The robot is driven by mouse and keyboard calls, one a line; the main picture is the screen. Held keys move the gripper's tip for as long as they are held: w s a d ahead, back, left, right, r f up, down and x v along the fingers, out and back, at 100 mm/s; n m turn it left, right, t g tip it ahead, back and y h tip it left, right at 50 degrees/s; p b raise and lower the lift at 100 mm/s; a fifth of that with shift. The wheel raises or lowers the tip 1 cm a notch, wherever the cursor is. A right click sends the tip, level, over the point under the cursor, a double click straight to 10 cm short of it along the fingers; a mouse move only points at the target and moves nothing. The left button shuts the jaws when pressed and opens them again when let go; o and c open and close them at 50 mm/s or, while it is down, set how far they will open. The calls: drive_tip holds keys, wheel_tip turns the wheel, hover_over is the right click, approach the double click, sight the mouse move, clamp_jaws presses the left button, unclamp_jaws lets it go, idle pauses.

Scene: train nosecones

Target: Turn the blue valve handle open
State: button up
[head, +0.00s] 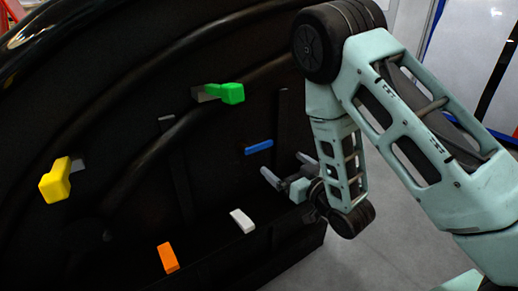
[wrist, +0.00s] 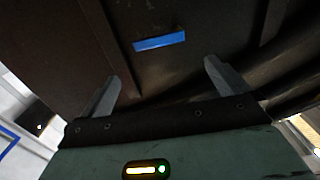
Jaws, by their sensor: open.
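The blue valve handle (head: 259,147) is a short flat bar on the dark panel, lying nearly level with its right end slightly higher. It also shows in the wrist view (wrist: 159,41), at the top middle, beyond my fingertips. My gripper (head: 286,174) is open, just below and right of the handle in the head view. In the wrist view my two fingers (wrist: 162,72) stand wide apart, with the handle ahead of the gap between them. The fingers do not appear to touch the handle, and nothing is between them.
Other handles stick out of the dark curved panel (head: 130,150): green (head: 232,93) above, yellow (head: 55,182) at left, orange (head: 168,258) and white (head: 242,220) below. A raised vertical strip (head: 283,120) runs beside the blue handle. Grey floor (head: 390,240) lies clear at lower right.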

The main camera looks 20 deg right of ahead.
sight(260, 145)
drive_tip(key=p+x, duration=0.1)
drive_tip(key=x, duration=1.2)
drive_tip(key=shift+w, duration=0.15)
drive_tip(key=c, duration=1)
drive_tip(key=shift+c, duration=0.3)
